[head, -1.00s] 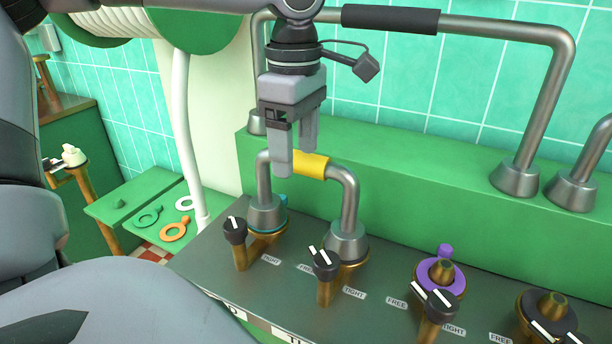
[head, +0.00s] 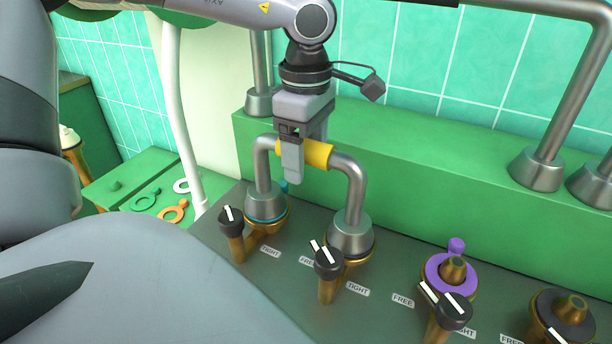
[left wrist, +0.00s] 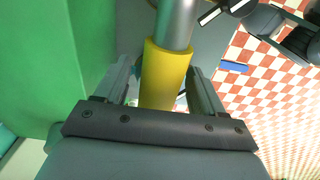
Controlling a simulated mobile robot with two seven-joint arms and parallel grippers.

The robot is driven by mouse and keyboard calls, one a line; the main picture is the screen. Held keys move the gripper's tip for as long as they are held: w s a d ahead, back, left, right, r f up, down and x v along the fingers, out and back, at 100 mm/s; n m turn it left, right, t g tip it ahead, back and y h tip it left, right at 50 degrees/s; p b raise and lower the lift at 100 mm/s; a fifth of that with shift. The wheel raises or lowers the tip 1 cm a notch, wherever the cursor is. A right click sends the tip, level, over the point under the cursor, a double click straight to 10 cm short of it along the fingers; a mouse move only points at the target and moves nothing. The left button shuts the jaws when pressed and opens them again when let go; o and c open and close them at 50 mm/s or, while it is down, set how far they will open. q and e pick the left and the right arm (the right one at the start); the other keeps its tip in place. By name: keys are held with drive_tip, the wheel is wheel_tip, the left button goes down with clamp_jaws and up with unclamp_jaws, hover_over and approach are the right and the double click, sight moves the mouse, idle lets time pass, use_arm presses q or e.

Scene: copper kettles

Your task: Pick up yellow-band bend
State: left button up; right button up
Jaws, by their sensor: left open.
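The yellow-band bend is a grey metal U-shaped pipe (head: 352,179) with a yellow band (head: 318,154) around its top. Its two ends stand in collars on the grey panel. My left gripper (head: 304,165) points down over the band, one finger on the near side; the far finger is mostly hidden behind the bend. In the left wrist view the yellow band (left wrist: 165,76) lies between the two open fingers (left wrist: 163,88), with a gap beside it. My right gripper is not in view.
Black-knobbed valves (head: 327,258) stand in front of the bend on the panel (head: 285,285). A purple ring (head: 450,275) sits on a fitting to the right. A green ledge (head: 420,185) runs behind, with large grey pipes (head: 540,165) on it. Ring tags (head: 174,210) lie on a green surface at left.

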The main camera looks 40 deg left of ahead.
use_arm(q)
drive_tip(key=shift+f, duration=0.4)
drive_tip(key=c, duration=1.2)
drive_tip(key=shift+r, duration=0.1)
drive_tip(key=shift+r, duration=0.15)
drive_tip(key=shift+w+r, duration=0.1)
drive_tip(key=shift+r, duration=0.1)
wheel_tip(320, 180, up, 19)
drive_tip(key=p, duration=0.2)
drive_tip(key=shift+f, duration=0.2)
drive_tip(key=shift+r, duration=0.4)
